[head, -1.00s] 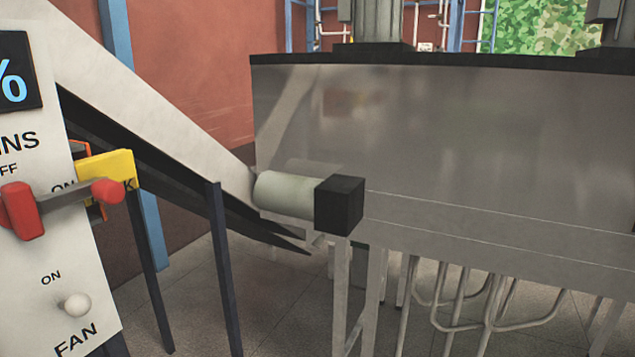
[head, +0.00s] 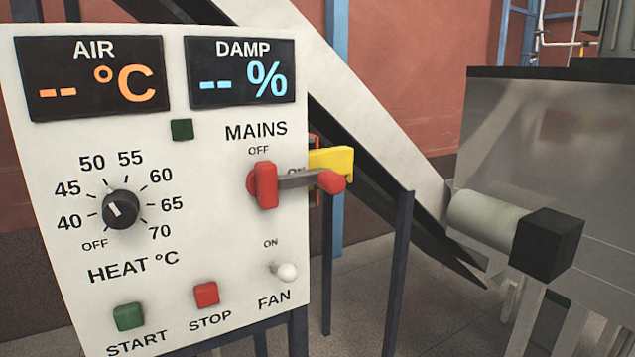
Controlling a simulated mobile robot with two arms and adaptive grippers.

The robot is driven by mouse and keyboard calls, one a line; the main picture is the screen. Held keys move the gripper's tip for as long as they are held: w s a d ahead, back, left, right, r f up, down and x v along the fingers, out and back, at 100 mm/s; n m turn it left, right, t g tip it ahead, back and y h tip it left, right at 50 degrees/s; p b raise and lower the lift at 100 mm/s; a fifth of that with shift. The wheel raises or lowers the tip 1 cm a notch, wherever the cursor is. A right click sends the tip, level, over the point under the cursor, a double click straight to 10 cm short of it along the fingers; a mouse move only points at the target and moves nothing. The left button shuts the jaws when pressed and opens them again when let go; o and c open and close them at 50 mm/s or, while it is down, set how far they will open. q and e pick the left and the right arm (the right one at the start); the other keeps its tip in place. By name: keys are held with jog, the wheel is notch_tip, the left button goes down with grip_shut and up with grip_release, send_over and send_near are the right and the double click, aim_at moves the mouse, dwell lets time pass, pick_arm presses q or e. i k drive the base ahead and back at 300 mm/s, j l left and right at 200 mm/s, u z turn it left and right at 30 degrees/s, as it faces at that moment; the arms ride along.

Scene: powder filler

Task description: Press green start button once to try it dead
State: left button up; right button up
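The green start button (head: 129,316) is at the lower left of the white control panel (head: 200,235), above the word START. The red stop button (head: 206,294) is to its right. The red mains switch (head: 266,186) has its handle pointing right, with its red knob in front of a yellow tag (head: 334,162). A small dark green square (head: 182,130), which looks unlit, sits under the displays. The air display (head: 95,79) and the damp display (head: 242,72) show dashes. Neither of my grippers is in view.
The heat dial (head: 121,209) and the white fan switch (head: 286,271) are on the same panel. A sloping pale chute (head: 375,140) runs behind it. A large metal tank (head: 560,150) with a motor (head: 490,220) stands at the right. Grey floor shows between them.

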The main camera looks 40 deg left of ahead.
aim_at(127, 316)
jog(key=k+u, duration=0.2)
jog(key=u, duration=1.55)
